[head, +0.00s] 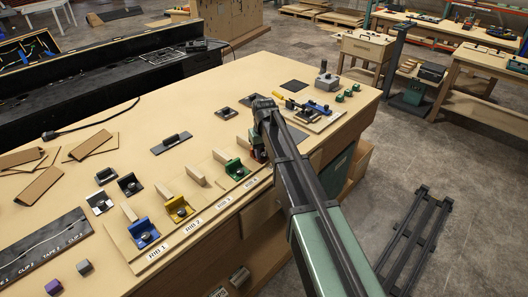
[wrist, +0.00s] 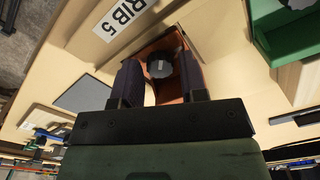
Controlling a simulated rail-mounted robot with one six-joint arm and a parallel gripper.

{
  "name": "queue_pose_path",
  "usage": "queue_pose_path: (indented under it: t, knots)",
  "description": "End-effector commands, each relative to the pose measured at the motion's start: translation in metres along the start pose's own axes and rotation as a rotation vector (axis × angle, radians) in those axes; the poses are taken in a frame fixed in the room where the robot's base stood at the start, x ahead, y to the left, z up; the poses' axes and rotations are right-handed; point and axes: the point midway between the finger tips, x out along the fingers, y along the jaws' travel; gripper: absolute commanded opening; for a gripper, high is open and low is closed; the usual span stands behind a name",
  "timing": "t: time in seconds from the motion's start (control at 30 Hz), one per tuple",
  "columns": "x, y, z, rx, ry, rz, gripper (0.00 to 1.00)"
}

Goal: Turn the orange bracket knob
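In the wrist view the orange bracket (wrist: 185,42) stands on the tabletop beside the "RIB 5" label. Its dark round knob (wrist: 160,66) appears between the two fingertips of my gripper (wrist: 159,61). The fingers are apart, with a visible gap on each side of the knob. I cannot tell how far the fingertips are above or around the knob. In the head view my arm hides most of the bracket and my gripper; only a small reddish patch shows beside the arm.
A green bracket (head: 237,169) stands close by, also in the wrist view (wrist: 290,30). A yellow bracket (head: 179,209) and a blue bracket (head: 145,234) follow along the front row, with wooden ribs between.

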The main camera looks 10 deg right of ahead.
Motion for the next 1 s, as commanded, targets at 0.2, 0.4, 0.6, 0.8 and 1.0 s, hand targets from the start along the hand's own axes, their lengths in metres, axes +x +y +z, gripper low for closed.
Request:
queue_pose_path:
  t: [0.2,0.4,0.6,0.8,1.0]
  knots:
    - [0.0,0.0,0.0,-0.001,0.0,-0.001,0.53]
    - [0.0,-0.001,0.0,-0.003,0.0,-0.001,0.53]
    - [0.0,-0.001,0.0,-0.137,0.0,-0.001,0.53]
    - [0.0,0.0,0.0,-0.536,-0.001,-0.001,0.53]
    - [-0.057,0.0,0.0,-0.651,-0.001,-0.001,0.53]
